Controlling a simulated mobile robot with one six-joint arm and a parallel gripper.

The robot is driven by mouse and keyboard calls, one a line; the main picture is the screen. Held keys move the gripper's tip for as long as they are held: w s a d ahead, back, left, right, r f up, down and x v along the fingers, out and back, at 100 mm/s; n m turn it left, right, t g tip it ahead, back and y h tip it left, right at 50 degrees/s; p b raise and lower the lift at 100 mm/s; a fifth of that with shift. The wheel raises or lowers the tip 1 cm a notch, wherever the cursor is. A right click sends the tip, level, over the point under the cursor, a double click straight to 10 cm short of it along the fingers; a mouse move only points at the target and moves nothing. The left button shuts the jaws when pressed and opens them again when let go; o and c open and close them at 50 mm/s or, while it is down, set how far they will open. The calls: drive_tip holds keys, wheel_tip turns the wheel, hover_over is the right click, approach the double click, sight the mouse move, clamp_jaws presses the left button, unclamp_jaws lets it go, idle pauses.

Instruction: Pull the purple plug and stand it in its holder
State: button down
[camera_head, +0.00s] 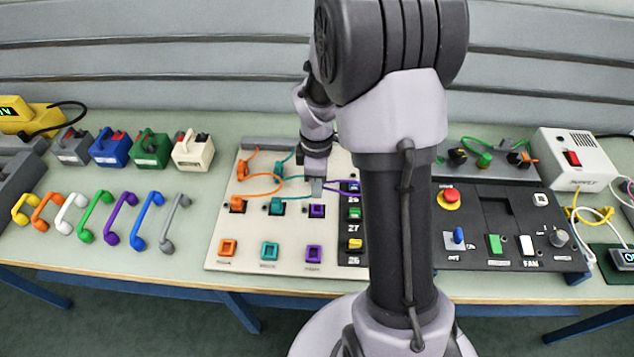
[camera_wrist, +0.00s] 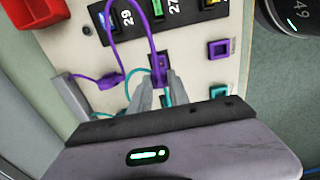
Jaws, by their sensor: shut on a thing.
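My gripper (camera_head: 317,193) is over the middle row of the pale panel (camera_head: 253,222), at its purple position. In the wrist view its two fingertips (camera_wrist: 160,78) are closed on the purple plug (camera_wrist: 158,62). The purple cable (camera_wrist: 115,35) loops from the plug to a purple connector at the panel's back edge. The fingers partly hide the plug, and I cannot tell whether it is still seated. The purple holder (camera_head: 314,254), a square with an open centre, is at the panel's front right; it also shows in the wrist view (camera_wrist: 219,49) and looks empty.
Orange (camera_head: 237,206) and teal (camera_head: 277,207) plugs with cables stand to the left. Orange (camera_head: 228,247) and teal (camera_head: 270,251) holders line the front. A numbered black strip (camera_head: 354,230) lies right of the purple holder. My arm hides part of the bench.

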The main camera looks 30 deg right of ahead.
drive_tip(key=s+a+b, duration=0.1)
drive_tip(key=s+a, duration=0.6)
drive_tip(key=s, duration=0.3)
drive_tip(key=shift+s+b, duration=0.3)
drive_tip(key=shift+b, duration=0.1)
drive_tip(key=shift+a, duration=0.1)
drive_tip(key=shift+f+b, duration=1.8)
drive_tip(key=shift+f, duration=0.5)
drive_tip(key=shift+f+b, duration=0.85)
drive_tip(key=shift+f, duration=0.2)
